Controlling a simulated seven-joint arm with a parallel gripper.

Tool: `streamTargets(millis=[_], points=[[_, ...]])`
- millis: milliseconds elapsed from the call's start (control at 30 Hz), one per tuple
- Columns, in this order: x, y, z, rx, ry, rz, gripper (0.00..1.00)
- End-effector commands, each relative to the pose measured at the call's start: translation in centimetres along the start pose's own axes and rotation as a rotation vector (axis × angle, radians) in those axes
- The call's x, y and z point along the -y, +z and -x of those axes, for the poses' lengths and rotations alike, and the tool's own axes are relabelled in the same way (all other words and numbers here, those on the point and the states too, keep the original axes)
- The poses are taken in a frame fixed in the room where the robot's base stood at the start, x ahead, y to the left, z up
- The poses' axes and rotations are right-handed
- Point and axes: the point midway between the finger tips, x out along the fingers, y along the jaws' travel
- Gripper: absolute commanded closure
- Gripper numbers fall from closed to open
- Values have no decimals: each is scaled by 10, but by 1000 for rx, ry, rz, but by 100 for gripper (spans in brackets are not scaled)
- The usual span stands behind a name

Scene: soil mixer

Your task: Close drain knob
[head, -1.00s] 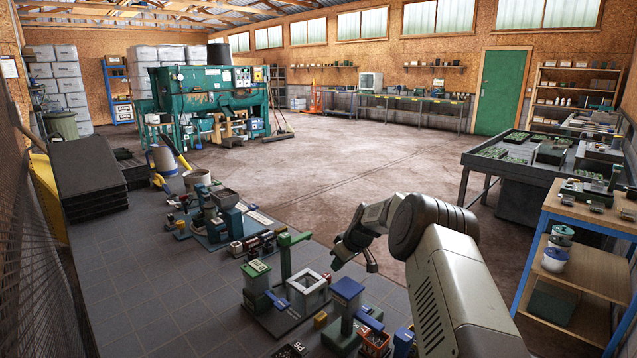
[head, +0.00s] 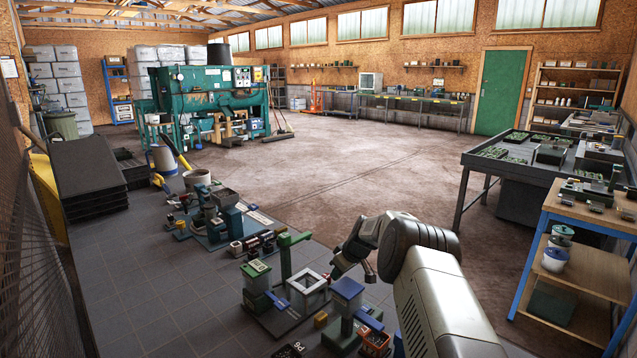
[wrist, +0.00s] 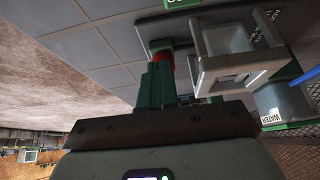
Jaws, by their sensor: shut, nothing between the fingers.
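I cannot surely pick out the drain knob. My gripper (head: 340,271) is shut and empty, above and right of this hopper in the head view.
A container marked WATER (wrist: 283,104) is at the right of the wrist view. More small stations stand behind on the grey floor mat (head: 150,290). The brown floor (head: 330,160) beyond is open.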

Motion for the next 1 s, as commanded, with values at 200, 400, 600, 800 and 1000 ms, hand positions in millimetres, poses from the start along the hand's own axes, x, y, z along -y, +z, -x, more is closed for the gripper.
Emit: streamTargets(millis=[200,400,600,800,1000], points=[[0,8,-14,-1,1,0,100],[0,9,-17,-1,1,0,100],[0,9,-16,-1,1,0,100],[0,8,-17,-1,1,0,100],[0,6,-18,-1,1,0,100]])
